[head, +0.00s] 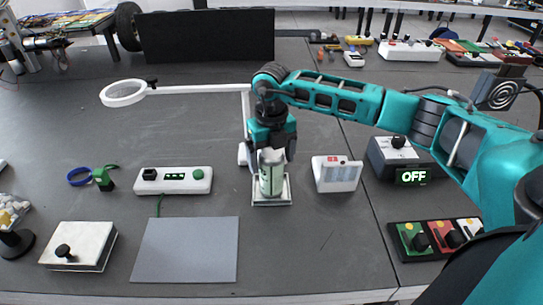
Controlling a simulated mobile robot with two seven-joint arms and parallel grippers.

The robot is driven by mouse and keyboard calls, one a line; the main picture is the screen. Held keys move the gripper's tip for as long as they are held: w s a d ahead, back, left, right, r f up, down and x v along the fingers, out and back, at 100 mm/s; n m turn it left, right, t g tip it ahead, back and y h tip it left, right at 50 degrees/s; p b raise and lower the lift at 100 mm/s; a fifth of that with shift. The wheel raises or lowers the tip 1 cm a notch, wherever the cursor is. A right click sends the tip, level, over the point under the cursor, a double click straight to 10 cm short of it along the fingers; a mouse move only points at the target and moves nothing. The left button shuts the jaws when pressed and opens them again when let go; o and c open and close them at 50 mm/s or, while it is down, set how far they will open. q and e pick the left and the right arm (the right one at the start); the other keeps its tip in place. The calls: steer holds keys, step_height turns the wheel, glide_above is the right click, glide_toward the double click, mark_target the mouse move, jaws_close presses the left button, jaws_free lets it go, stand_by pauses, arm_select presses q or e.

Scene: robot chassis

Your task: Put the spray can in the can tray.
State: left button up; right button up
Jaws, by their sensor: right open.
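The spray can (267,181) is pale green and white and stands upright in the can tray (271,203), a small white square-rimmed tray near the middle of the table. My right gripper (271,157) points down over the can, with its fingers around the can's top. The jaws are open, and the fingers partly hide the upper can. Whether they touch the can cannot be told. My left gripper is not in view.
A white device (338,173) stands close right of the tray, and a white box with a green knob (174,181) is to the left. A ring lamp (123,93) reaches over the table behind. A grey mat (187,250) lies in front left.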

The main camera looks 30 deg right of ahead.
steer(key=shift+r, duration=0.3)
step_height(320, 180, up, 12)
steer(key=shift+f, duration=0.1)
steer(key=shift+f, duration=0.1)
stand_by(0.5)
